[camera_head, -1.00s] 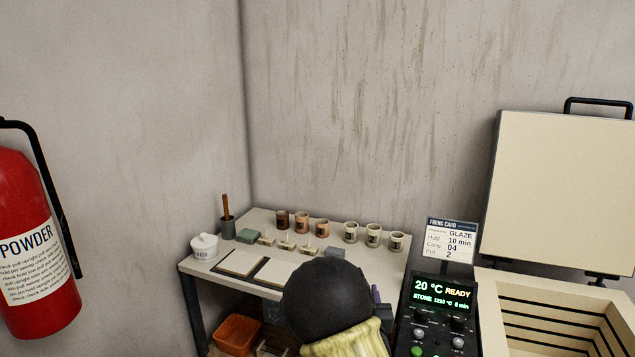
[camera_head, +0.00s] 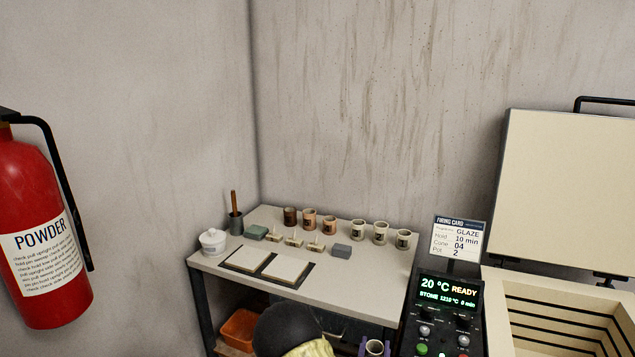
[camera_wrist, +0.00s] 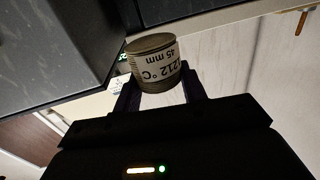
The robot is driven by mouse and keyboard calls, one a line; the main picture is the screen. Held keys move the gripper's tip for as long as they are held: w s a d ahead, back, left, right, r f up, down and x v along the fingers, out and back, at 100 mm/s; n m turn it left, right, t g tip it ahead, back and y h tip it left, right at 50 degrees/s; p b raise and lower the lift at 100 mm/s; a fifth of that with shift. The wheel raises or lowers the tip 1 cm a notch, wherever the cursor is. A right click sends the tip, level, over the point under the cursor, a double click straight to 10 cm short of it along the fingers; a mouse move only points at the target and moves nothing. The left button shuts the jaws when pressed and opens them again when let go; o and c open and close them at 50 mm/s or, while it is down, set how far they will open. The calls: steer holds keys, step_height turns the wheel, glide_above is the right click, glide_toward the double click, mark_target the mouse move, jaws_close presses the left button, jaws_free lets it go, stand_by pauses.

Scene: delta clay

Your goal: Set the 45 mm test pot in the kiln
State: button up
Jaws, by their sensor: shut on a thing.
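My gripper (camera_wrist: 158,95) is shut on the test pot (camera_wrist: 152,62), a small grey-beige cup whose label reads 45 mm and 1212 °C in the wrist view. In the head view the held pot (camera_head: 375,346) shows at the bottom edge, in front of the table and left of the kiln controller. The kiln (camera_head: 497,318) stands at the right with its lid (camera_head: 570,185) raised. Its chamber has dark grooves along the pale walls, and its floor is out of view.
The kiln controller (camera_head: 449,310) reads 20 °C READY, with a firing card (camera_head: 459,240) behind it. A red extinguisher (camera_head: 40,235) hangs at the left.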

step_height(320, 180, down, 3)
steer(key=s+d+h, duration=0.1)
steer(key=s, duration=0.1)
steer(key=r+y+p, duration=0.1)
steer(key=r+p, duration=0.1)
steer(key=p, duration=0.1)
steer(key=s+r+n+y+p, duration=0.1)
steer(key=p, duration=0.3)
steer(key=s+r+y+p, duration=0.1)
steer(key=r+p, duration=0.1)
steer(key=p, duration=0.2)
steer(key=shift+a+r+n+t, duration=0.1)
steer(key=shift+r+n+t, duration=0.2)
steer(key=shift+n+t, duration=0.1)
steer(key=r+y+p, duration=0.1)
steer(key=p, duration=0.1)
steer(key=r+n+y+p, duration=0.1)
steer(key=p, duration=0.2)
steer(key=shift+s+r+y+p, duration=0.15)
steer(key=shift+s+y+p, duration=0.15)
steer(key=shift+s, duration=0.1)
steer(key=shift+w, duration=0.15)
glide_toward(382, 355)
steer(key=w, duration=0.2)
steer(key=shift+a, duration=0.2)
